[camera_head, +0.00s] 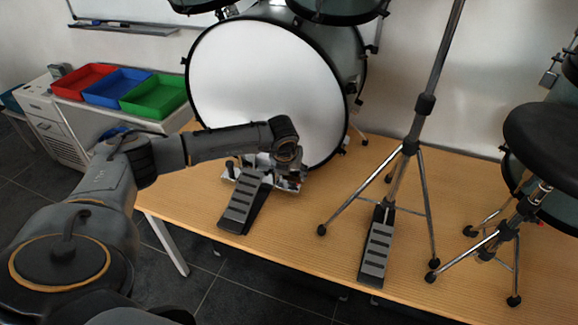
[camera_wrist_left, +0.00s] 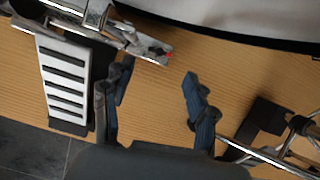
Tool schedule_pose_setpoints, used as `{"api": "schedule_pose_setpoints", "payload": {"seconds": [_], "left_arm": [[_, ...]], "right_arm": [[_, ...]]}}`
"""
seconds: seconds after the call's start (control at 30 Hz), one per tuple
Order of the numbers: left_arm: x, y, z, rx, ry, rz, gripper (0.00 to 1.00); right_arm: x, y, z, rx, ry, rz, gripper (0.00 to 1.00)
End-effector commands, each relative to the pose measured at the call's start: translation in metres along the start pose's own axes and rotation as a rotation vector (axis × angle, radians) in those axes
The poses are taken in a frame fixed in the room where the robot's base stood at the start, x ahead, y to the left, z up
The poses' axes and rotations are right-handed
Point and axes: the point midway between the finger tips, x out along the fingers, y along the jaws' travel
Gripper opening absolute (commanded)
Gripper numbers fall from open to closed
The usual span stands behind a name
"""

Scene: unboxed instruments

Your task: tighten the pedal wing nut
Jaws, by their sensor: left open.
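The bass drum pedal (camera_head: 246,202) stands on the wooden table in front of the bass drum, its ribbed footboard sloping toward me. In the left wrist view the pedal (camera_wrist_left: 66,78) is at the upper left, with a metal base plate reaching right. A small red spot (camera_wrist_left: 168,55) shows at that plate's end; I cannot tell whether it is the wing nut. My left gripper (camera_head: 288,178) is beside the right side of the pedal's base. In the left wrist view my left gripper (camera_wrist_left: 155,78) is open, with only bare table between its fingers. My right gripper is not in view.
The bass drum (camera_head: 265,90) stands close behind the pedal. A hi-hat stand (camera_head: 409,148) with its own pedal (camera_head: 376,250) and spread legs is to the right. A black stool (camera_head: 545,140) is at far right. Red, blue and green trays (camera_head: 155,97) are at left.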

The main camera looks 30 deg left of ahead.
Motion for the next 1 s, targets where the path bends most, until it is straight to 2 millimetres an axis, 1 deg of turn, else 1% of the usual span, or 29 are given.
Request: {"api": "schedule_pose_setpoints", "payload": {"seconds": [0.03, 0.1, 0.2, 0.3, 0.47, 1.0], "left_arm": [[-0.011, 0.0, 0.001, 0.001, -0.002, -0.001, 0.58], [-0.024, 0.0, 0.0, 0.002, -0.003, -0.001, 0.58], [-0.037, 0.0, 0.0, 0.001, -0.001, 0.0, 0.58], [-0.045, 0.0, 0.0, 0.0, 0.001, 0.0, 0.58], [-0.05, 0.0, -0.001, 0.0, 0.001, 0.0, 0.58], [-0.049, 0.0, -0.001, 0.0, 0.001, 0.0, 0.58]], "right_arm": [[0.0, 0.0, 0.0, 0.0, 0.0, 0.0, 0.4], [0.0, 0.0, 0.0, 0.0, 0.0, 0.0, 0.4], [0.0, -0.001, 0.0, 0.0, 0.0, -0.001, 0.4], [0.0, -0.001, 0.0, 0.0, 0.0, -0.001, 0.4], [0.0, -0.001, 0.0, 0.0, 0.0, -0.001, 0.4], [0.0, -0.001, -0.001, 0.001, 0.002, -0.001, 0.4]]}}
